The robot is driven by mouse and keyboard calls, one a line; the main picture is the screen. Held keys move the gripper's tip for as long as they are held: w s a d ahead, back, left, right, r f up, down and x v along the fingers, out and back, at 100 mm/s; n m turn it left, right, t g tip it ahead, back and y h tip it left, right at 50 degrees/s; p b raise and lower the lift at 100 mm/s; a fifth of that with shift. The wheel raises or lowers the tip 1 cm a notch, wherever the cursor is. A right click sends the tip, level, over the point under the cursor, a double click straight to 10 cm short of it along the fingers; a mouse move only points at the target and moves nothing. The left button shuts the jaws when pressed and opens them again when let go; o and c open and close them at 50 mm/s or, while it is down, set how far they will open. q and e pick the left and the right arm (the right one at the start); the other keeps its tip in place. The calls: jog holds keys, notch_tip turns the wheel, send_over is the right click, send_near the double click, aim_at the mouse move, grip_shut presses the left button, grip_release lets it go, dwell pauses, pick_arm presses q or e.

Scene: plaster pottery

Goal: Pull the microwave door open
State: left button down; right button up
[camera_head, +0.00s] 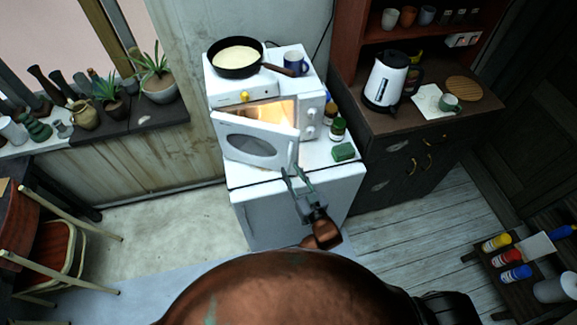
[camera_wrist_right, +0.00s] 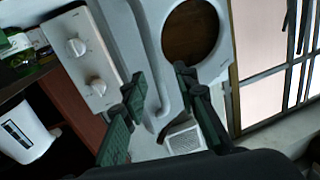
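The white microwave (camera_head: 268,93) stands on a white cabinet, its inside lit. Its door (camera_head: 232,128) with a dark oval window is partly open, swung out from the body with its free edge on the right. My right gripper (camera_head: 293,172) is at the door handle (camera_head: 292,153) on that edge. In the right wrist view, the green-padded fingers (camera_wrist_right: 160,84) are apart on either side of the white handle (camera_wrist_right: 152,62), with a gap visible. The door window (camera_wrist_right: 192,32) shows beyond. Whether a finger touches the handle is unclear. My left gripper is out of view.
A frying pan (camera_head: 236,56) and a blue mug (camera_head: 295,61) stand on the microwave. Jars (camera_head: 337,128) and a green sponge (camera_head: 344,151) sit to its right on the cabinet (camera_head: 295,210). A kettle (camera_head: 387,80) stands on the right counter. Potted plants (camera_head: 158,84) line the left sill.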

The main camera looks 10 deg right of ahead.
aim_at(289, 164)
jog(key=v, duration=0.8)
jog(key=shift+s, duration=0.3)
jog(key=shift+r, duration=0.1)
jog(key=w+a+f+n+g+h+b, duration=0.1)
jog(key=w+a+f+n+h, duration=0.15)
jog(key=n, duration=0.65)
jog(key=w+a+f+n+g+h+b, duration=0.1)
jog(key=w+a+f+n+h+b, duration=0.15)
jog(key=n, duration=0.65)
notch_tip(289, 164, up, 6)
jog(key=n+t+h, duration=0.2)
jog(key=n+h, duration=0.3)
jog(key=n, duration=0.7)
jog(key=x, duration=0.7)
jog(key=shift+r, duration=0.15)
jog(key=shift+c, duration=0.7)
